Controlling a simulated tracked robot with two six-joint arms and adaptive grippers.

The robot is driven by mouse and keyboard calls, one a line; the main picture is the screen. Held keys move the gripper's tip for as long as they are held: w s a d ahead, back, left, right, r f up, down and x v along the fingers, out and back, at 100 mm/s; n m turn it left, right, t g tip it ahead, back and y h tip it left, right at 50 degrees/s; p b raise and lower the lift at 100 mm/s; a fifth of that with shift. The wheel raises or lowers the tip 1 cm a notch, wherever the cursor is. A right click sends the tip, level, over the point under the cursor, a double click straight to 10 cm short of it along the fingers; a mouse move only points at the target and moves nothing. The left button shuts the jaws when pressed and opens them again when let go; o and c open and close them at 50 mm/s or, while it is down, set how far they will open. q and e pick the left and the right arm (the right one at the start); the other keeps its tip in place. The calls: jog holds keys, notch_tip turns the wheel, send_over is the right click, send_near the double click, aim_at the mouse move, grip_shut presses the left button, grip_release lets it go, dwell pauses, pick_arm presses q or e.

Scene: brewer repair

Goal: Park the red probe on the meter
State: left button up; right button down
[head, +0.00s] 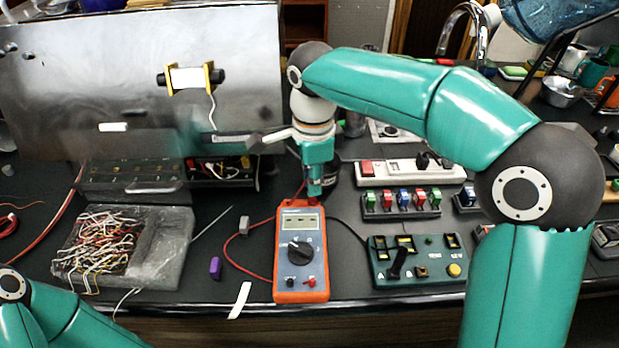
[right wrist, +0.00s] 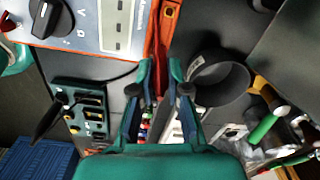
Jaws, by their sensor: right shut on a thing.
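The orange and grey meter (head: 301,262) lies on the dark bench in the middle of the head view, with its dial and display facing up. Its upper end also shows at the top of the right wrist view (right wrist: 96,22). My right gripper (head: 315,194) points down at the meter's far edge. In the right wrist view, my right gripper (right wrist: 160,78) is shut on the thin red probe (right wrist: 156,68), beside the meter's orange edge. Whether the probe touches the meter is hidden. Only part of my left arm shows at the lower left; its gripper is out of view.
A green switch panel (head: 418,262) stands right of the meter, with a row of coloured switches (head: 402,204) and a white power strip (head: 410,174) behind. A wire-filled tray (head: 172,262) is at left. A purple block (head: 215,268) and a red lead lie between.

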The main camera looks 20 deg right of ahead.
jog(key=c, duration=1.1)
grip_release()
notch_tip(320, 180, up, 12)
jog(key=shift+f, duration=0.1)
dwell(0.4)
